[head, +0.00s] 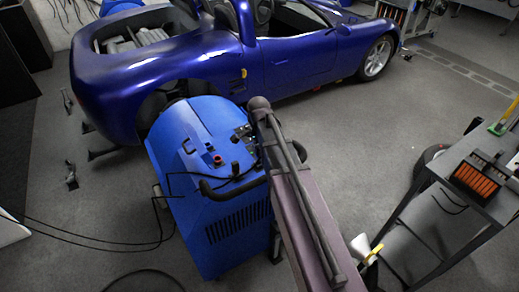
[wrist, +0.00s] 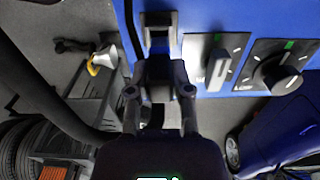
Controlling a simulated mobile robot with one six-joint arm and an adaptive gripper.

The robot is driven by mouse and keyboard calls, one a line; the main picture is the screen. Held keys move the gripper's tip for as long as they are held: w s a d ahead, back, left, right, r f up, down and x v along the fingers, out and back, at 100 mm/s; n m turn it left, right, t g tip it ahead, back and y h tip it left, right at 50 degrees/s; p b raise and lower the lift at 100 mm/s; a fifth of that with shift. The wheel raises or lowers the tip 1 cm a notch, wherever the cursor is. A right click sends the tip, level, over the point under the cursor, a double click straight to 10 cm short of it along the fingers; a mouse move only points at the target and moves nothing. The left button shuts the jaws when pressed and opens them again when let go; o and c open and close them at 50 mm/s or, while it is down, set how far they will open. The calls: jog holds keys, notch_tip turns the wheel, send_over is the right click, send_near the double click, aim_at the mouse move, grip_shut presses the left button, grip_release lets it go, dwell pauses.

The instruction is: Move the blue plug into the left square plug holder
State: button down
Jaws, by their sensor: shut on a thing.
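In the wrist view my gripper (wrist: 160,73) is shut on a dark, partly bluish piece, the blue plug (wrist: 158,92), which is mostly hidden between the fingers. A dark square fitting (wrist: 158,20) on the blue panel lies straight ahead of the fingers. I cannot tell whether the plug touches it or sits in it, or whether it is the left holder.
Two rotary switches (wrist: 217,65) (wrist: 277,68) sit right of the fingers in the wrist view. A dark handle bar (head: 232,185) runs along the machine's front. A blue car (head: 200,70) stands behind it. A workbench (head: 490,205) with an orange-filled tray is at right. Cables cross the floor at left.

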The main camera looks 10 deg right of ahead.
jog(key=shift+f+b, duration=1.5)
jog(key=shift+c, duration=2.3)
grip_release()
jog(key=shift+r, duration=0.15)
